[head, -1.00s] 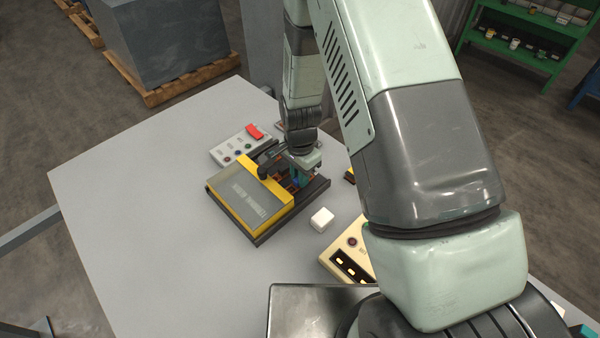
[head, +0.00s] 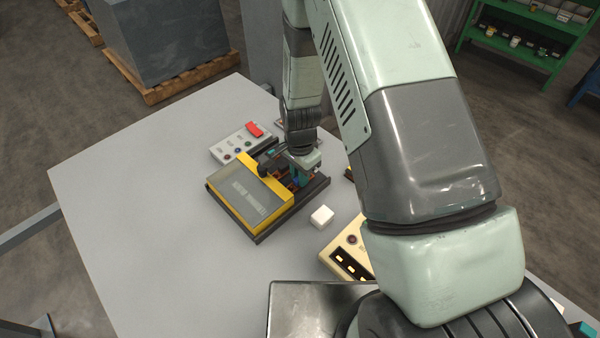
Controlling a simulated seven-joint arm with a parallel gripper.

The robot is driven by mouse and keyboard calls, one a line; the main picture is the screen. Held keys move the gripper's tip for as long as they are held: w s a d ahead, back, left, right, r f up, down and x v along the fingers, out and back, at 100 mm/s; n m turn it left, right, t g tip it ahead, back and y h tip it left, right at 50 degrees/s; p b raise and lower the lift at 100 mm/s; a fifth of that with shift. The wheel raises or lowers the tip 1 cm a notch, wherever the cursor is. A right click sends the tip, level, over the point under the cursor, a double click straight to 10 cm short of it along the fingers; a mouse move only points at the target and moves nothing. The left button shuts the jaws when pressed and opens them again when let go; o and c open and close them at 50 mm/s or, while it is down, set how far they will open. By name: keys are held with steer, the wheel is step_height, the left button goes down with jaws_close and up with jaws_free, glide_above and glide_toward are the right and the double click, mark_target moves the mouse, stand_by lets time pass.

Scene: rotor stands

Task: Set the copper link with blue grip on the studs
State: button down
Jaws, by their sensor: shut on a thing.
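My gripper (head: 300,176) points down over the open right part of the black-framed unit with the yellow-edged cover (head: 247,199). It is shut on the copper link with blue grip (head: 296,181), of which only a small blue part shows between the fingers. Small copper-orange parts show in the open bay beside the gripper. The studs are too small and too hidden by my arm to make out. I cannot tell whether the link touches them.
A grey control panel (head: 236,146) with a red part (head: 254,129) stands behind the unit. A white block (head: 321,216) lies in front of it. A cream box (head: 345,250) with lit slots is at the right, partly behind my arm. The left of the table (head: 130,190) is clear.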

steer(key=c, duration=1)
jaws_free()
steer(key=shift+o, duration=0.6)
steer(key=o, duration=0.4)
steer(key=shift+r, duration=4)
